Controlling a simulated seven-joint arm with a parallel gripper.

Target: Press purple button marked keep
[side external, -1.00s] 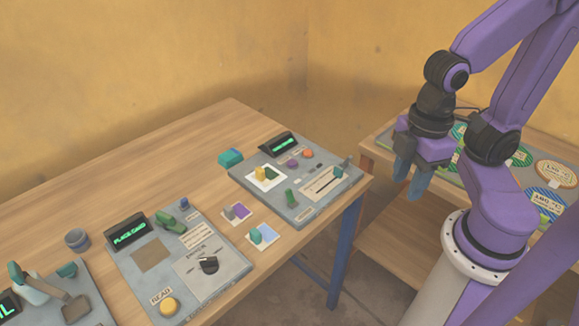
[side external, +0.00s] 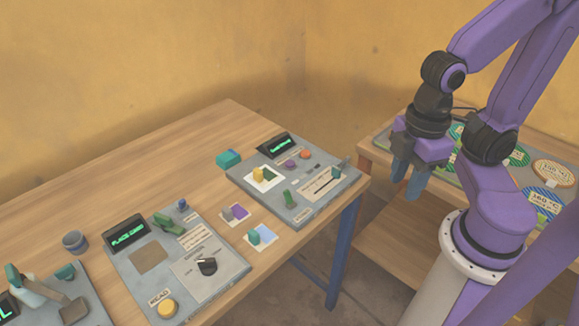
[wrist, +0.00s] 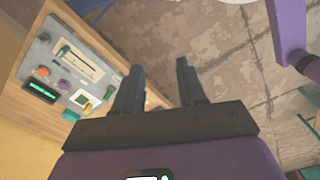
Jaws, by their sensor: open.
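The purple button (side external: 290,165) is a small round cap on the grey panel (side external: 316,207) at the right end of the wooden table. It sits beside an orange button (side external: 305,154), below a small green-lit display (side external: 280,145). In the wrist view the purple button (wrist: 64,84) is at the left, next to the orange one (wrist: 43,71). Its label is too small to read. My gripper (side external: 408,188) is open and empty, with fingers pointing down, right of the panel and apart from it. In the wrist view my gripper (wrist: 159,67) is over the floor beside the table.
The panel also holds a slider (side external: 322,182), a green lever (side external: 290,198) and a white card with yellow and green blocks (side external: 259,173). A second panel with a yellow button (side external: 167,308) stands left. A lower-right table (side external: 378,152) carries round labelled plates. A floor gap separates the tables.

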